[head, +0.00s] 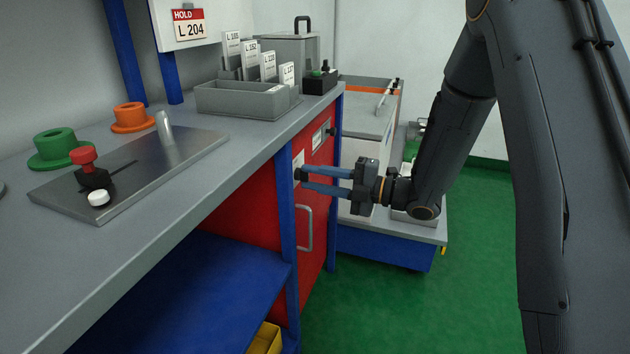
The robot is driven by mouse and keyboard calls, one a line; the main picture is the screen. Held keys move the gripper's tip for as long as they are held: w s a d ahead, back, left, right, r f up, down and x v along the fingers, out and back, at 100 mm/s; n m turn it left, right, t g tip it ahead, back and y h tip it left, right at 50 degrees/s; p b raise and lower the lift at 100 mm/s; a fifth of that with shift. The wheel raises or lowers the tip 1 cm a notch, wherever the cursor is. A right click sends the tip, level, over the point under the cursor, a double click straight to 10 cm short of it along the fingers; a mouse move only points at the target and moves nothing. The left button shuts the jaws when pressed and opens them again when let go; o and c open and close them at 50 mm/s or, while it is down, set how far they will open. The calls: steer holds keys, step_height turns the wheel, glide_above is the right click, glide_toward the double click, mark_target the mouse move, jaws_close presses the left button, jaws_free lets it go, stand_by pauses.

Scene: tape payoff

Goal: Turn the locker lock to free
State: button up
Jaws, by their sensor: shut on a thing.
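The red locker (256,213) is under the bench, with a grey bar handle (307,229) on its door. A white plate (298,160) is near the upper front corner of the locker. A small dark lock knob (298,174) shows at the plate's lower edge. My gripper (303,178) reaches in from the right with its two blue-grey fingers level, one above the other. The fingertips are closed on the lock knob and hide part of it. The knob's turn position and any markings are too small to read.
The bench top (75,266) carries a metal plate with controls, orange and green rings, and a grey card tray (240,100). A second dark knob (333,131) is farther along the locker. A low cart (385,250) stands behind my gripper. Green floor is clear in front.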

steer(key=shift+f+n, duration=0.1)
steer(key=shift+n, duration=0.4)
stand_by(0.3)
steer(key=o, duration=1)
steer(key=shift+o, duration=0.2)
steer(key=v, duration=0.7)
steer(key=shift+s+d, duration=0.15)
steer(key=shift+d, duration=0.2)
